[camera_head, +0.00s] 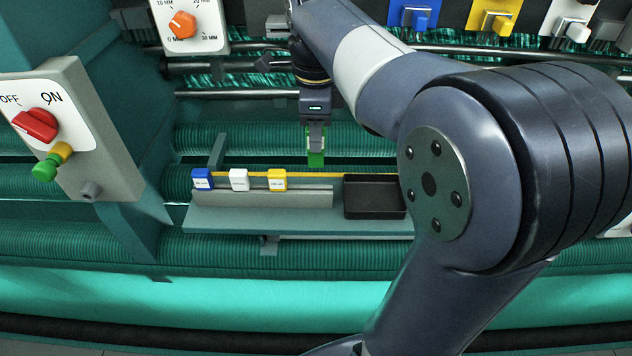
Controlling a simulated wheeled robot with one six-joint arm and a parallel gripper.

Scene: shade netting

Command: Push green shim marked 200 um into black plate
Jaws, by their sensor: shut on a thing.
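The green shim (316,160) hangs below my gripper (315,148), which is shut on its upper part. The shim is upright, above and behind the rack's yellow strip. Its 200 um marking cannot be read at this size. A dark panel (258,14) runs along the top edge of the view, partly covered by my arm. I cannot tell whether it is the black plate or whether that plate is hidden behind my arm.
A rack (262,197) holds a blue shim (202,179), a white one (239,180) and a yellow one (277,180). A black tray (374,197) beside it looks empty. A switch box (62,135) stands left. Blue, yellow and white fittings line the top right.

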